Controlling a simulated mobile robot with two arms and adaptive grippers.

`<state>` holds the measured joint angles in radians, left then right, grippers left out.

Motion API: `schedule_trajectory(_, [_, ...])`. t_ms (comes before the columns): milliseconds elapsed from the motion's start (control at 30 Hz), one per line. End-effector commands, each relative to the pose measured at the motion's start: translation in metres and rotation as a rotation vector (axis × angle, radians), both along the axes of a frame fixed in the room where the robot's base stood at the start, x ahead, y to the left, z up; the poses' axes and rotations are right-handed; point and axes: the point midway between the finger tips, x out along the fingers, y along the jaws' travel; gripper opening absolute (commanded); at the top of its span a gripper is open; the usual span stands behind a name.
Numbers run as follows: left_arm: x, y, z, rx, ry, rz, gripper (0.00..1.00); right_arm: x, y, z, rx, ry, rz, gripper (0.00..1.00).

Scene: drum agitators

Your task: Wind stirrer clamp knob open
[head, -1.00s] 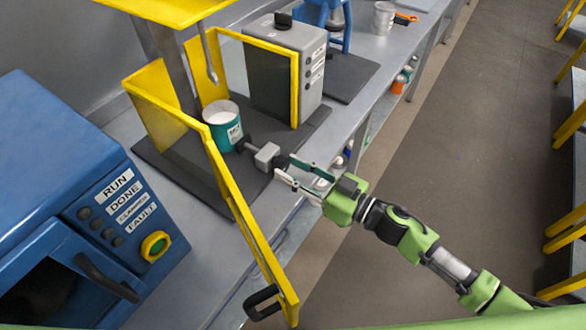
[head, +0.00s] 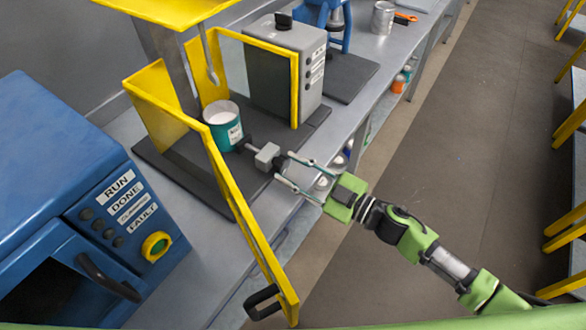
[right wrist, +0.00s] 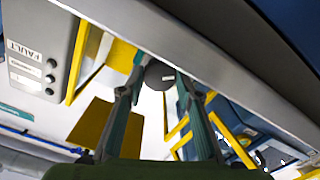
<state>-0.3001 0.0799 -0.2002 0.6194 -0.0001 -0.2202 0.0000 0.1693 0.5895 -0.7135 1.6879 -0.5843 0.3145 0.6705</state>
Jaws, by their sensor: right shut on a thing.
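The stirrer clamp (head: 267,156) is a grey block on a short dark rod beside the white-topped teal can (head: 222,126). Its dark round knob (right wrist: 158,76) faces my right gripper and shows between the fingers in the right wrist view. My right gripper (head: 281,167) reaches in from the right, with its fingertips on either side of the knob, shut on it. In the head view the fingers partly hide the knob. My left gripper is not in view.
A yellow guard frame (head: 240,205) with a black handle stands open in front of the can. A grey control box (head: 310,75) stands behind, and a blue machine with labelled buttons (head: 120,205) is at the left.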

Motion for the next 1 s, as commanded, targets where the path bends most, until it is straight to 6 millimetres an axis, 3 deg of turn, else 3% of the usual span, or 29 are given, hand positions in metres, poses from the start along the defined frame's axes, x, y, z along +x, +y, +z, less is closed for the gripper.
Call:
schedule_trajectory(500, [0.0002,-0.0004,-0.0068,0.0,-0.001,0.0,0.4,0.0003,-0.0004,0.0001,-0.251,-0.347,0.001,0.1])
schedule_trajectory(1000, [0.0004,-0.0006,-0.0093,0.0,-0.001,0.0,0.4,0.0003,-0.0002,0.0009,-0.336,-0.464,0.001,0.1])
